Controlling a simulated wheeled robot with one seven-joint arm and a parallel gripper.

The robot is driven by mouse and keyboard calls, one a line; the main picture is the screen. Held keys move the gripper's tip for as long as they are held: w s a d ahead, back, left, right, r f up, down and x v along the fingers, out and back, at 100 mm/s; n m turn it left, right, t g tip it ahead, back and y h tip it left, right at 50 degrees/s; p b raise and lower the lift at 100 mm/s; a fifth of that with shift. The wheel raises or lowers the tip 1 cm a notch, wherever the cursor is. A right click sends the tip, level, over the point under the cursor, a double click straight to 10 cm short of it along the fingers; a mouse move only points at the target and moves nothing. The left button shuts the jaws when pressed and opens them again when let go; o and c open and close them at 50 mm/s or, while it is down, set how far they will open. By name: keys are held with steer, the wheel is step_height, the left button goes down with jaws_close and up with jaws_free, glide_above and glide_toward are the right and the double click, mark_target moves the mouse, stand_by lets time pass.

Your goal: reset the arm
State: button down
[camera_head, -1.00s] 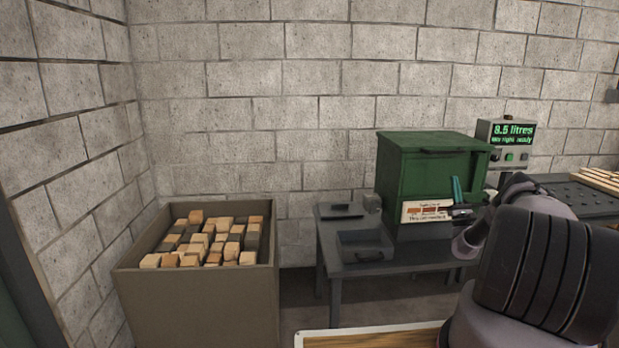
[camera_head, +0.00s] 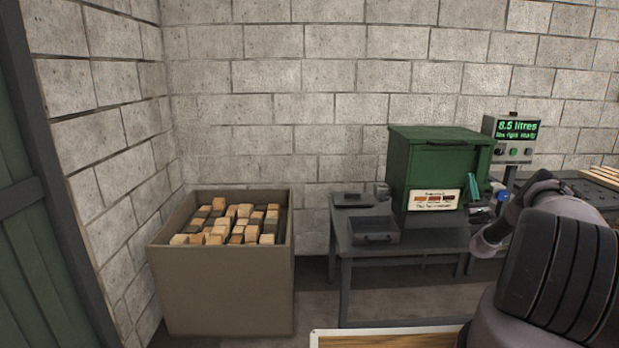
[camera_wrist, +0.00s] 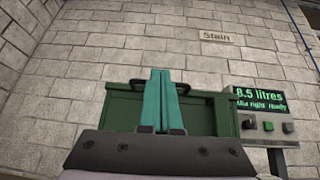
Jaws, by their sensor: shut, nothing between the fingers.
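My gripper shows in the wrist view (camera_wrist: 160,72) with its two teal fingers pressed together and nothing between them. It points toward the upper part of the green cabinet (camera_wrist: 118,112) and the block wall behind. In the head view my gripper (camera_head: 472,188) is small and partly hidden, in front of the right side of the green cabinet (camera_head: 420,165). I cannot tell the gap between them. My arm (camera_head: 555,255) is bent and fills the lower right.
A grey table (camera_head: 400,250) carries the cabinet and a shallow dark tray (camera_head: 374,237). A bin (camera_head: 222,290) of wooden blocks stands left. A display panel (camera_head: 516,130) reads 8.5 litres. A wood-topped board (camera_head: 390,338) lies low in front. A "Stain" sign (camera_wrist: 216,37) hangs above.

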steer(key=w+a+r+n+g+y, duration=0.2)
steer(key=a+r+n+g+y, duration=1.55)
steer(key=a, duration=0.35)
steer(key=s+a+r+n+g+h, duration=0.1)
steer(key=s+a+r+n+g, duration=0.25)
steer(key=a, duration=0.45)
steer(key=s+a+r+n+g+h, duration=0.2)
steer(key=s+a+r+n+g, duration=0.1)
steer(key=s+a+r+g, duration=0.3)
steer(key=s+a+r+n+h, duration=0.2)
steer(key=s+a+h, duration=0.2)
steer(key=s, duration=0.5)
steer(key=s+a+r+n+h, duration=0.1)
steer(key=s+a+h, duration=0.35)
steer(key=s, duration=0.55)
steer(key=s+d+n+t+h, duration=0.1)
steer(key=s+d+t+h, duration=0.1)
steer(key=s, duration=0.8)
steer(key=s+d+n+t+h, duration=0.1)
steer(key=s+d+t+h, duration=0.2)
steer(key=s, duration=0.7)
steer(key=d+h, duration=0.2)
steer(key=d, duration=0.1)
steer(key=shift+d+r+n+h, duration=0.25)
steer(key=shift+d+n+h, duration=0.05)
steer(key=shift+d+n, duration=0.1)
